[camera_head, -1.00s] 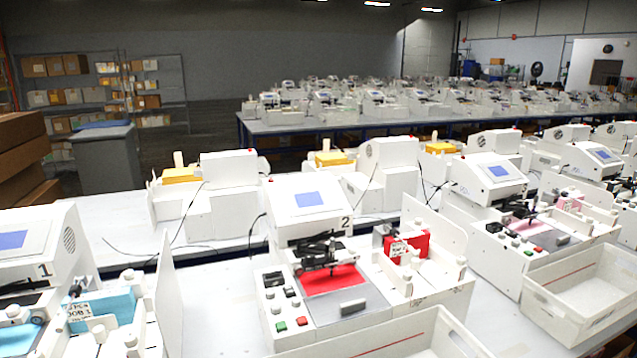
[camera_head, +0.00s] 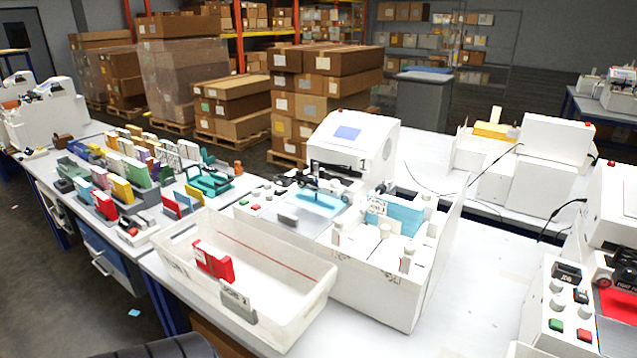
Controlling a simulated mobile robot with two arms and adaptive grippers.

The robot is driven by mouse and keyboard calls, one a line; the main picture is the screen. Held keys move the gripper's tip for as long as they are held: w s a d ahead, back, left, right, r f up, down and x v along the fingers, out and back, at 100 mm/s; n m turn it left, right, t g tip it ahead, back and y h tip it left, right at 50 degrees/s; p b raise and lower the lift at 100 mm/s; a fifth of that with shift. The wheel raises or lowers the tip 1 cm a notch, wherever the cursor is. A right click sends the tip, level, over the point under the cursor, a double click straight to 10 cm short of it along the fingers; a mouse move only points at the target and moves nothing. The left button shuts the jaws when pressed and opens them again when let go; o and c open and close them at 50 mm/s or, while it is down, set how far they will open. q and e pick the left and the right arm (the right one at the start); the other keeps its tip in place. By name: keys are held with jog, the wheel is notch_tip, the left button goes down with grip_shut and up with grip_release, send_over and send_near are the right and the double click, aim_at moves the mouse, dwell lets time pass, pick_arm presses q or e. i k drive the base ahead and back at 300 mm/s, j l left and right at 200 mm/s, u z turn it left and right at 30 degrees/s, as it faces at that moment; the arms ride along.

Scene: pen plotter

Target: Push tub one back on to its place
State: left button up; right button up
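Tub one, a white open tub (camera_head: 285,262), stands at the front of the table, at the near left of the white machine marked 1 (camera_head: 352,140). It sits at an angle, close to the table's front edge; I cannot tell how far it overhangs. A red pack (camera_head: 213,262) lies inside it, and a grey piece (camera_head: 238,303) shows at its near wall. Neither of my grippers shows in the head view. A dark ridged part at the bottom edge seems to be mine.
Several coloured packs and holders (camera_head: 120,180) cover the table to the left. A blue block (camera_head: 400,217) sits in the machine's white side tray. Bare table (camera_head: 455,300) shows right of it, before another machine (camera_head: 560,310). Boxes stand on pallets behind.

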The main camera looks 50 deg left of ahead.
aim_at(288, 287)
jog(key=u, duration=2.3)
jog(key=i+l+u, duration=0.15)
